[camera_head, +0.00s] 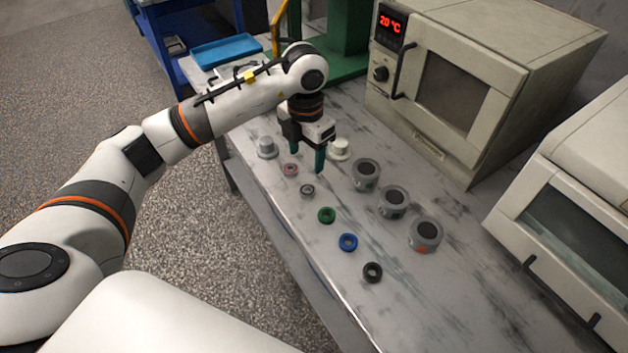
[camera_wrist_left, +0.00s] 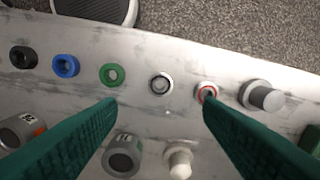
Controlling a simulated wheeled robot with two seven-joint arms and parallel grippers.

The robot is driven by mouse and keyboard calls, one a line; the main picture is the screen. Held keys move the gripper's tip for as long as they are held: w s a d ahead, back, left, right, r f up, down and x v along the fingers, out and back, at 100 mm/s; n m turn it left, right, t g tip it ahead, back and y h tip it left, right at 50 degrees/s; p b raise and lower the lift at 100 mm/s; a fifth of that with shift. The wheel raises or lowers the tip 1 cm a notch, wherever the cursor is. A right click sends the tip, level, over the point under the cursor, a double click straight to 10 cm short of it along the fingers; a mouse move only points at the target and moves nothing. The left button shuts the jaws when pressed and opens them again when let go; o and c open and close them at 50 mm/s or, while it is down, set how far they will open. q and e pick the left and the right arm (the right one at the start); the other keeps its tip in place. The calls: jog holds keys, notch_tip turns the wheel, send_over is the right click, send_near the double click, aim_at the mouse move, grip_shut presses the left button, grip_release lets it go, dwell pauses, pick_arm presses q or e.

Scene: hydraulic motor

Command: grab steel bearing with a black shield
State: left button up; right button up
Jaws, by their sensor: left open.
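The small steel bearing (camera_head: 307,190) with a dark ring lies flat on the grey workbench, between a green ring and a reddish ring. It also shows in the left wrist view (camera_wrist_left: 161,84), near the top middle, just beyond the gap between the fingers. My left gripper (camera_head: 307,158) points down above the bench, a little behind the bearing. Its green fingers are spread wide, with nothing between them, as the left wrist view (camera_wrist_left: 160,108) also shows. My right gripper is not in view.
The row holds a reddish ring (camera_head: 290,169), green ring (camera_head: 327,215), blue ring (camera_head: 348,242) and black ring (camera_head: 372,272). A grey stepped part (camera_head: 266,147), white part (camera_head: 339,149) and grey cylinders (camera_head: 392,201) stand nearby. An oven (camera_head: 450,90) stands behind.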

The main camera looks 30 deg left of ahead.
pick_arm(q)
send_over(308, 190)
jog(key=f, duration=0.5)
jog(key=shift+s+f+p, duration=0.15)
jog(key=shift+s+p, duration=0.2)
jog(key=shift+f, duration=0.25)
jog(key=f, duration=0.3)
jog(key=f+p, duration=0.1)
jog(key=shift+w+f, duration=0.15)
jog(key=shift+w, duration=0.2)
jog(key=shift+f, duration=0.45)
jog(key=c, duration=1.1)
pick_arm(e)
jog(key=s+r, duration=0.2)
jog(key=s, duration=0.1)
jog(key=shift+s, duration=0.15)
